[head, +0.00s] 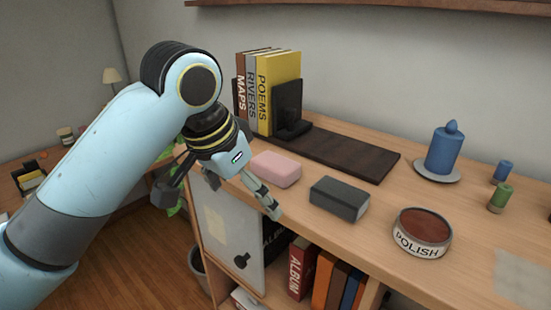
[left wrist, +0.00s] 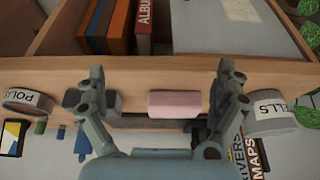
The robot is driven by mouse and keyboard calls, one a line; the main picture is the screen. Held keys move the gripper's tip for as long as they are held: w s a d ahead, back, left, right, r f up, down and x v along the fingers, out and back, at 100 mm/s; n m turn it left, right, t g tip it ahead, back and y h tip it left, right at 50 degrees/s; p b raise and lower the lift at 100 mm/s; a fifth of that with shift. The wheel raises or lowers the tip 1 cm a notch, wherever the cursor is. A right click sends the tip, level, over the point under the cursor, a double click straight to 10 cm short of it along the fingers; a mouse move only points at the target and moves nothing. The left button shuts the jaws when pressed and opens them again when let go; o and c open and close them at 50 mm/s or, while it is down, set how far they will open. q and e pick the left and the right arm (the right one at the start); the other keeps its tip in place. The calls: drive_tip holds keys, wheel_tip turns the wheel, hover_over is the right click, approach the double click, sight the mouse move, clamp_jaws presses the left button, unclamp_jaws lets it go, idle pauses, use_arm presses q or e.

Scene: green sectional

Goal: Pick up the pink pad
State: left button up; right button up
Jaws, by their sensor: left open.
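The pink pad (head: 276,169) lies on the wooden shelf top near its front edge, between the books and a dark grey block. My left gripper (head: 240,196) is at the shelf's front edge, just in front of the pad and to its left. In the left wrist view, the pink pad (left wrist: 173,104) sits between the two spread fingers of my left gripper (left wrist: 160,85), with room on both sides. The gripper is open and empty. My right gripper is not in view.
The dark grey block (head: 339,199) lies right of the pad, then a polish tin (head: 421,233). A blue candle (head: 444,152) stands farther right. Albums (head: 301,268) fill the shelf below.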

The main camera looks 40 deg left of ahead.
use_arm(q)
approach(275, 161)
drive_tip(key=b+x, duration=0.1)
drive_tip(key=x, duration=0.3)
drive_tip(key=shift+a+f+b, duration=0.2)
drive_tip(key=shift+f+b, duration=0.05)
drive_tip(key=shift+b, duration=0.05)
drive_tip(key=x, duration=0.1)
drive_tip(key=p+x, duration=0.1)
drive_tip(key=x, duration=0.3)
drive_tip(key=shift+d+p, duration=0.25)
drive_tip(key=shift+p, duration=0.05)
drive_tip(key=shift+w+f, duration=0.25)
drive_tip(key=shift+f, duration=0.1)
drive_tip(key=c, duration=0.7)
drive_tip(key=shift+c, duration=0.6)
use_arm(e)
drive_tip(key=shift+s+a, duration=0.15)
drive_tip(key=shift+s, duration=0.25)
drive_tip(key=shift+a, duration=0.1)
